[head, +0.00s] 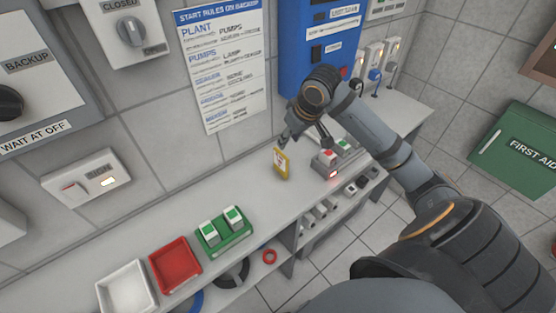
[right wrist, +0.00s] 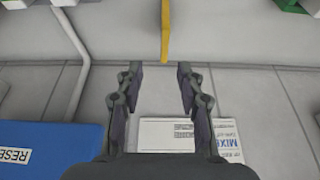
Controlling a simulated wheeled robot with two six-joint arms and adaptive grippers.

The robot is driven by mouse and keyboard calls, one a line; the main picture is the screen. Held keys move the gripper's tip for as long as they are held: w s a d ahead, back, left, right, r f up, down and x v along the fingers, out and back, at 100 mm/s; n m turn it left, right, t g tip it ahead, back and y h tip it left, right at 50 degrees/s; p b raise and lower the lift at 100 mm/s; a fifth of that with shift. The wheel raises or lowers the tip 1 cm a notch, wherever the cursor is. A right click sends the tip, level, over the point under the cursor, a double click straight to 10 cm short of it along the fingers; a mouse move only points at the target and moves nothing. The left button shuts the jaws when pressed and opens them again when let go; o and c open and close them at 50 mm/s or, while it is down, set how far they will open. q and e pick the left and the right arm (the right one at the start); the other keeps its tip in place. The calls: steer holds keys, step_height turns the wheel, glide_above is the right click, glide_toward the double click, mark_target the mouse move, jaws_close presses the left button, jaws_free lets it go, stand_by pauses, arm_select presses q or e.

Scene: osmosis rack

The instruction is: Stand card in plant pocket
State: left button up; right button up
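A yellow-edged card (head: 281,163) with a pale face and a small red mark stands roughly upright on the grey counter (head: 181,210) in the head view. In the right wrist view the card (right wrist: 165,34) shows edge-on as a narrow yellow strip. My right gripper (head: 292,135) is close to the card, at its upper end in the head view. In the right wrist view the gripper (right wrist: 157,74) is open and empty, and the card lies beyond its fingertips, apart from them. I cannot pick out the plant pocket. My left gripper is not in view.
A unit with a red light (head: 328,163) stands right of the card. A rules poster (head: 222,68) and a blue panel (head: 322,45) are behind.

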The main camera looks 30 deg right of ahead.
mark_target(281, 153)
steer(key=x, duration=0.3)
steer(key=shift+s+a, duration=0.1)
steer(key=shift+s, duration=0.05)
steer(key=x, duration=0.2)
steer(key=shift+a+f, duration=0.2)
steer(key=shift+f, duration=0.2)
steer(key=x, duration=0.2)
steer(key=shift+a+f, duration=0.1)
steer(key=shift+f, duration=0.25)
steer(key=shift+w+f, duration=0.3)
steer(key=shift+w, duration=0.1)
steer(key=shift+f, duration=0.1)
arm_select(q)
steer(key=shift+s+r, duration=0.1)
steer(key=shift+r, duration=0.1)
arm_select(e)
jaws_close()
